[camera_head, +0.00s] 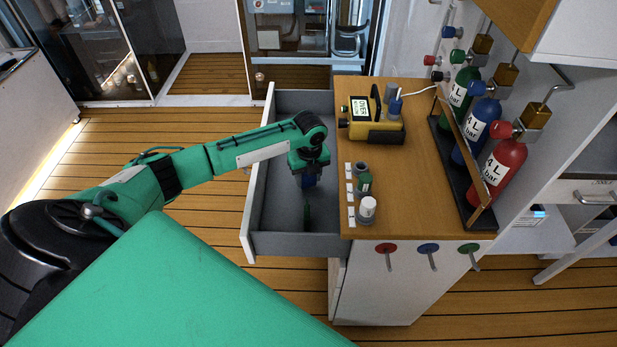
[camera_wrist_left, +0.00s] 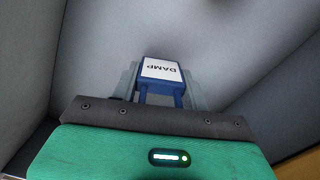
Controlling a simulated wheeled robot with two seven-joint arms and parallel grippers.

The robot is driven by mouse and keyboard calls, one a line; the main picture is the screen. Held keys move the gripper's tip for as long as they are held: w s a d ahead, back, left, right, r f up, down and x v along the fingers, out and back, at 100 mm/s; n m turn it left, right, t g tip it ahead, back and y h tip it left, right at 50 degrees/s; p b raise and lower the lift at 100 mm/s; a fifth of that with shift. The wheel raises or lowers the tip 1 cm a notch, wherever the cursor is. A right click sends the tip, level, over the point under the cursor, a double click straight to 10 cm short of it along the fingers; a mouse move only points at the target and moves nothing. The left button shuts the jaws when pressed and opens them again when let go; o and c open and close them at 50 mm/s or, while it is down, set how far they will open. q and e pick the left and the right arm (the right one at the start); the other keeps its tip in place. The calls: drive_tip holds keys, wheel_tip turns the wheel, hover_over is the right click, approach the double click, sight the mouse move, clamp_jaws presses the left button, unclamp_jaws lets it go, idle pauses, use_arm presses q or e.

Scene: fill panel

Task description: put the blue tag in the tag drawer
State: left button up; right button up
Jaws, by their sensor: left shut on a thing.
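A blue tag (camera_wrist_left: 160,75) with a white face reading "DAMP" sits between the fingers of my left gripper (camera_wrist_left: 158,92). In the head view, the left gripper (camera_head: 308,176) points down inside the outline of the open grey drawer (camera_head: 272,215), with the blue tag (camera_head: 309,183) at its tip. The gripper is shut on the tag. Grey drawer walls surround it in the wrist view; whether the tag touches the drawer floor I cannot tell. My right gripper is out of view.
A small dark green thing (camera_head: 307,214) lies in the drawer near its front. The wooden counter (camera_head: 425,185) beside it holds a yellow device (camera_head: 372,126), small pots and red, blue and green bottles (camera_head: 500,165). Round coloured hooks (camera_head: 428,248) line the cabinet front.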

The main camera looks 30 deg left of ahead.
use_arm(q)
drive_tip(key=shift+f, duration=0.2)
drive_tip(key=o, duration=1)
drive_tip(key=shift+f, duration=0.15)
drive_tip(key=shift+c, duration=0.2)
drive_tip(key=shift+r, duration=0.55)
drive_tip(key=r, duration=1)
drive_tip(key=shift+d+r, duration=0.2)
drive_tip(key=shift+r, duration=0.05)
drive_tip(key=shift+s+r, duration=0.1)
drive_tip(key=shift+r, duration=0.3)
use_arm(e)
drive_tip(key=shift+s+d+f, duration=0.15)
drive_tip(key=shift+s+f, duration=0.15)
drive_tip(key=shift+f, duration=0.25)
use_arm(q)
drive_tip(key=shift+p, duration=0.3)
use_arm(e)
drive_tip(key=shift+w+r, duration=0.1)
